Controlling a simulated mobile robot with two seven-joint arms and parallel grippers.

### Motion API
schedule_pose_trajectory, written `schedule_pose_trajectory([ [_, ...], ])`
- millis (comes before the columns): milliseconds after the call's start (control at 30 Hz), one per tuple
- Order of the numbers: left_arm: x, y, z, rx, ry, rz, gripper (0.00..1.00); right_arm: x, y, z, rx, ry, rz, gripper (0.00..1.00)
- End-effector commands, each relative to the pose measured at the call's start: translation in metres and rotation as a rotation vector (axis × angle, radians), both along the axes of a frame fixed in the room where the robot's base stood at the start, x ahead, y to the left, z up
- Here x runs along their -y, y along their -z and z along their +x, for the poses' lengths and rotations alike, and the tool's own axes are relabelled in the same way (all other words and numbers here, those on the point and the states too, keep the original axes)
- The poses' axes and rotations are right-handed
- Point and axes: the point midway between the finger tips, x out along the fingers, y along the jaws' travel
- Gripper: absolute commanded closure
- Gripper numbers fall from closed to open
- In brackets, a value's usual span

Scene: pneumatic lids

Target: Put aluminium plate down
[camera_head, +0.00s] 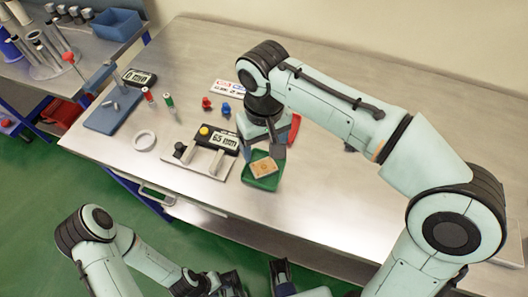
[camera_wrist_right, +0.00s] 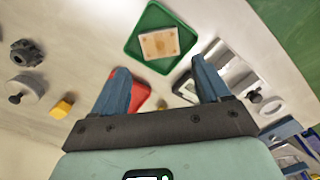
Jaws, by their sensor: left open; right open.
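A small tan rectangular plate (camera_head: 264,167) with darker marks lies in a green tray (camera_head: 252,182) on the bench. In the right wrist view the plate (camera_wrist_right: 160,43) and green tray (camera_wrist_right: 133,47) are beyond my fingertips. I cannot tell whether this plate is the aluminium one. My right gripper (camera_head: 270,146) hangs over the bench beside the tray; its fingers (camera_wrist_right: 162,82) are apart with nothing held between them. My left gripper (camera_head: 257,282) is open and empty at the bottom edge, in front of the bench.
A red tray (camera_head: 294,128) is partly hidden behind my right gripper. A "65 mm" display fixture (camera_head: 218,140) stands left of the green tray. A white ring (camera_head: 144,140), small red and blue parts and a "0 mm" gauge stand further left. The bench's right side is mostly clear.

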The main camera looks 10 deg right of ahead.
Motion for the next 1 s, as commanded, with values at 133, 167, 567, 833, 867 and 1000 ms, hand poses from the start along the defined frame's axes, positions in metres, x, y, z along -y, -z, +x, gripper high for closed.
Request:
schedule_pose_trajectory([
  [133, 0.000, -0.007, 0.002, 0.001, 0.000, 0.000, 0.57, 0.000, -0.025, 0.000, 0.001, 0.000, 0.000, 0.24],
  [167, 0.000, -0.008, 0.002, 0.001, 0.000, 0.000, 0.57, 0.000, -0.028, 0.000, 0.001, 0.000, 0.000, 0.24],
  [567, 0.000, -0.009, 0.002, 0.002, 0.000, -0.001, 0.57, 0.000, -0.036, 0.000, -0.001, 0.000, -0.001, 0.24],
  [833, 0.000, -0.010, 0.002, 0.002, 0.000, -0.001, 0.57, 0.000, -0.036, 0.000, -0.001, 0.000, -0.001, 0.24],
  [867, 0.000, -0.010, 0.002, 0.002, 0.000, -0.001, 0.57, 0.000, -0.036, 0.000, -0.001, 0.000, -0.001, 0.24],
  [1000, 0.000, -0.010, 0.002, 0.002, 0.000, 0.000, 0.57, 0.000, -0.036, 0.000, -0.001, 0.000, 0.000, 0.24],
])
